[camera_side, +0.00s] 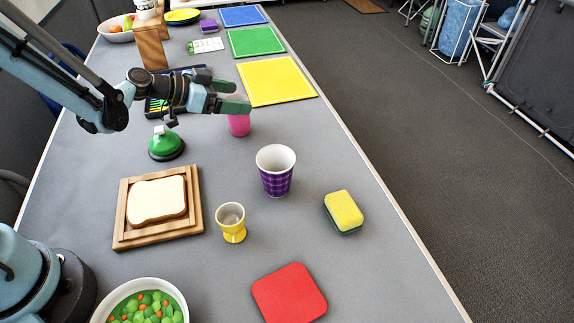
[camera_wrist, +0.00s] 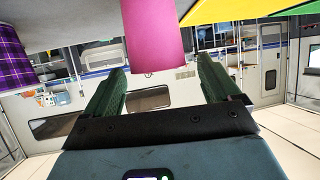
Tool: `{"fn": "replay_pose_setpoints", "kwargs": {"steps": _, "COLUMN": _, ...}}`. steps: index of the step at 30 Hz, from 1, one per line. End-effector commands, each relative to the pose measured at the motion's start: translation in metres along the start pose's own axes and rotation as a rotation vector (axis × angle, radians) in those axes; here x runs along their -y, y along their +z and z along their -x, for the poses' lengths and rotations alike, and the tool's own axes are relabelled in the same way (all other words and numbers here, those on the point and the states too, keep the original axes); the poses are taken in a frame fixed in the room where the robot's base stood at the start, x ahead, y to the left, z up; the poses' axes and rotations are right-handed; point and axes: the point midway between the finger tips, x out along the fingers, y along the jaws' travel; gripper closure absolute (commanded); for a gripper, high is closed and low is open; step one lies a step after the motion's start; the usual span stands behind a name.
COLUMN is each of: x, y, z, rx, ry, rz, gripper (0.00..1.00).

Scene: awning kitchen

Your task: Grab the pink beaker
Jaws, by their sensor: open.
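The pink beaker (camera_side: 239,124) stands upright on the grey table, near its middle, with its upper part hidden behind my gripper in the side view. My gripper (camera_side: 240,104) is at the beaker's upper part in that picture; I cannot tell whether it touches. In the wrist view the pink beaker (camera_wrist: 152,36) shows upside down, ahead of and roughly between the two green fingers. My gripper (camera_wrist: 162,72) is open there, with a gap between the fingers and nothing held.
A purple checked cup (camera_side: 276,171), a yellow egg cup (camera_side: 231,222) and a sponge (camera_side: 344,211) stand nearer the camera. A green-topped bell (camera_side: 166,144) is left of the beaker. A yellow mat (camera_side: 276,81) lies behind it. The table right of the beaker is clear.

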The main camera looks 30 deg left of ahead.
Motion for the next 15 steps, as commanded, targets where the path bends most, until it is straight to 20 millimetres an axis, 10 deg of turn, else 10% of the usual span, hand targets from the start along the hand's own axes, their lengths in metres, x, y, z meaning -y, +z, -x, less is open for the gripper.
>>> {"fn": "replay_pose_setpoints", "kwargs": {"steps": 15, "x": 0.000, "y": 0.011, "z": -0.036, "rx": 0.000, "ry": 0.000, "rz": 0.000, "gripper": 0.10}}
